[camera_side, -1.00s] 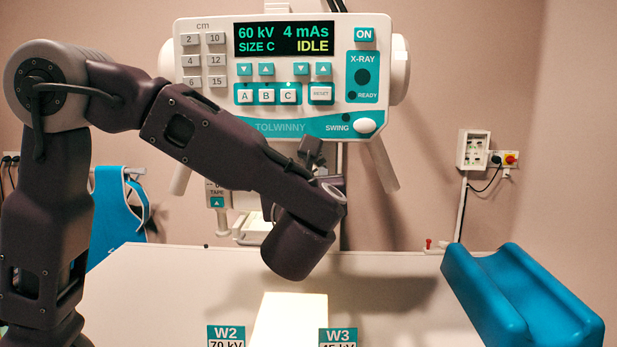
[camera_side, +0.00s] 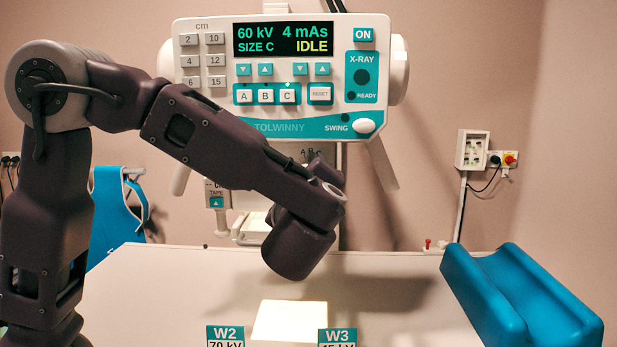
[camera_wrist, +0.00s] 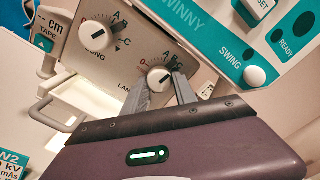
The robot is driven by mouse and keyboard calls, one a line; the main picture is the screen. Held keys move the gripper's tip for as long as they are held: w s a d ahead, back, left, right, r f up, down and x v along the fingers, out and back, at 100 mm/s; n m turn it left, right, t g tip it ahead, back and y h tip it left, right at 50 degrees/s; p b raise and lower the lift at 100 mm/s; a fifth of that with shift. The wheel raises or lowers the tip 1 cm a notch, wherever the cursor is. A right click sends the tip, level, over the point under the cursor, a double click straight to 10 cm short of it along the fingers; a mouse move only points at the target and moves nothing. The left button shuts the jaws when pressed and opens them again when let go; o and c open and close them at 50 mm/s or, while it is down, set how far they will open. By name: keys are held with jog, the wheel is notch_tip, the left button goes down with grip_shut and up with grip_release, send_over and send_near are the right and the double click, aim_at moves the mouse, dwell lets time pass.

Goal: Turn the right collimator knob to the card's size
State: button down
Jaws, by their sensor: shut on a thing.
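The right collimator knob (camera_wrist: 157,76) is white with a dark pointer mark, below a scale lettered A, B, C, in the wrist view. My gripper (camera_wrist: 161,84) is shut on it, one grey finger on each side. The left collimator knob (camera_wrist: 97,35) stands apart from the fingers, with its own lettered scale. In the side view my wrist hides the right knob. The console display (camera_side: 284,39) reads 60 kV, 4 mAs, SIZE C, IDLE. Cards W2 (camera_side: 225,334) and W3 (camera_side: 337,335) are cut off at the bottom edge; no size shows on them.
A bright light field (camera_side: 289,321) lies on the pale table (camera_side: 150,285) below my wrist. A blue trough-shaped support (camera_side: 515,295) stands at the table's right. A tape housing (camera_wrist: 48,37) and a handle (camera_wrist: 50,110) are left of the knobs. The SWING button (camera_wrist: 255,76) is to their right.

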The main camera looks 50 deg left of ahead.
jog(key=shift+n, duration=0.4)
jog(key=c, duration=1)
grip_release()
jog(key=shift+d, duration=0.1)
jog(key=v, duration=0.7)
